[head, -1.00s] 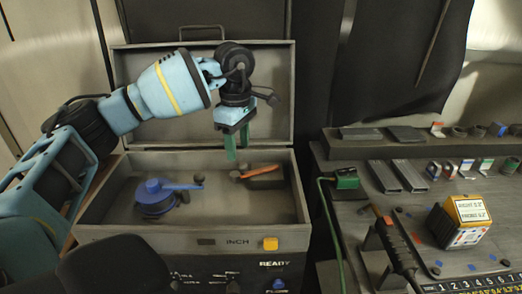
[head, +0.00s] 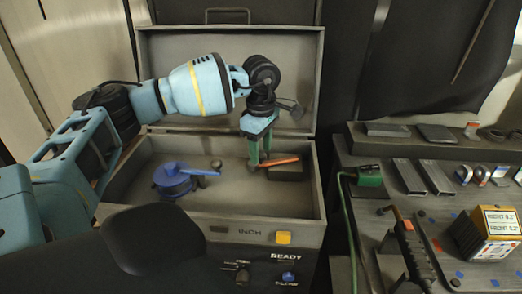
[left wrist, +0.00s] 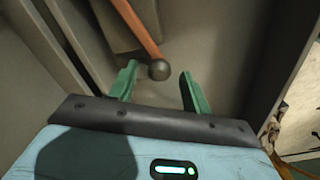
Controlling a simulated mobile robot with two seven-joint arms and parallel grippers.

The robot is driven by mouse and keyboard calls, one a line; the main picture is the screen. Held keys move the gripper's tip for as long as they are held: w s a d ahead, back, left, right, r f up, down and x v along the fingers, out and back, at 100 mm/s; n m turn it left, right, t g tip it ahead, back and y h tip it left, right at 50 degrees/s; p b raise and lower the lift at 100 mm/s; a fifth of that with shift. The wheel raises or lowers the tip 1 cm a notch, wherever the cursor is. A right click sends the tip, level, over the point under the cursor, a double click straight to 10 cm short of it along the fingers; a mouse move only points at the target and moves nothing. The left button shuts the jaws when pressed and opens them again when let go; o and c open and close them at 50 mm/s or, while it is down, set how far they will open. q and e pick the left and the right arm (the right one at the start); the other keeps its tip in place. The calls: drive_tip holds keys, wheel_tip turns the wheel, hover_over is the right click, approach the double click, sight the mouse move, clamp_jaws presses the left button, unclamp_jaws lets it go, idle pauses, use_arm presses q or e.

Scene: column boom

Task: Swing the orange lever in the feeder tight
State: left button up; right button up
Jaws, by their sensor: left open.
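The orange lever (head: 279,160) sits on a dark block (head: 290,173) inside the open grey feeder box (head: 200,222), at its right side. It ends in a dark ball knob on its left. My left gripper (head: 260,160) is open and points down at the knob end, its green fingers partly overlapping the lever in the head view. In the left wrist view the ball knob (left wrist: 159,70) shows between and slightly beyond the two open fingertips (left wrist: 158,80), with the orange bar (left wrist: 136,28) running up and left. I cannot tell if a finger touches it. My right gripper is out of view.
A blue lever on a round blue base (head: 172,180) stands at the box's left. The raised lid (head: 200,50) is behind my gripper. The box front bears a yellow button (head: 283,238). A cluttered bench (head: 395,200) stands at right.

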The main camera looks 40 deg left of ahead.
use_arm(q)
drive_tip(key=shift+f, duration=0.6)
clamp_jaws()
